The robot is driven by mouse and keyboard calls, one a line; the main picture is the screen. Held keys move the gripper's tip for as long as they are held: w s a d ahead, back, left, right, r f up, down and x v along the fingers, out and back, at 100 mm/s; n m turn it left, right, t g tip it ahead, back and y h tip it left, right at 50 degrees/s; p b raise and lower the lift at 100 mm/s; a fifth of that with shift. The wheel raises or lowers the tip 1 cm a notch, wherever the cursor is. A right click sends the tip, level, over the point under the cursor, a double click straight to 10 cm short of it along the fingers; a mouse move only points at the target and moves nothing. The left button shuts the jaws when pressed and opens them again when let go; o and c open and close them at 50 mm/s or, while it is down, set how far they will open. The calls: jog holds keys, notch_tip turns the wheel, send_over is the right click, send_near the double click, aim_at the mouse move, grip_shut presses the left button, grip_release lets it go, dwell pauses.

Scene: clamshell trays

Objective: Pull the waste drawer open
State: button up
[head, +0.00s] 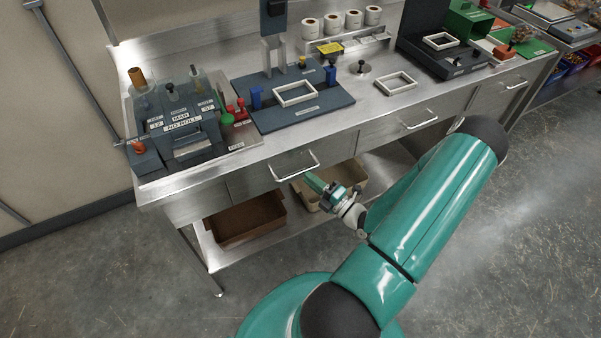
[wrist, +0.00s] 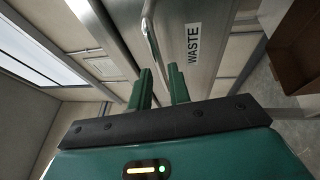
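The waste drawer (wrist: 205,65) has a steel front with a WASTE label, readable in the wrist view. In the head view, the drawer (head: 250,183) at my gripper is under the left part of the bench and looks shut, its front in line with the bench. Its bar handle (head: 300,168) also shows in the wrist view (wrist: 150,40). My gripper (head: 314,183) is just in front of and below the handle's right part. In the wrist view, my gripper (wrist: 160,78) has its two green fingers apart, with nothing held. I cannot tell whether they touch the handle.
A brown bin (head: 245,220) and a beige bin (head: 345,190) stand on the shelf below. Two more drawers with handles (head: 419,120) are to the right. The bench top (head: 345,120) holds a sealing device, white frames and label rolls. The floor in front is clear.

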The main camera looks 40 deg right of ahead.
aim_at(302, 173)
jog(key=w, duration=0.4)
jog(key=shift+w+a+r, duration=0.15)
jog(key=shift+a+r, duration=0.2)
jog(key=shift+r, duration=0.05)
grip_shut()
jog(key=shift+s, duration=0.2)
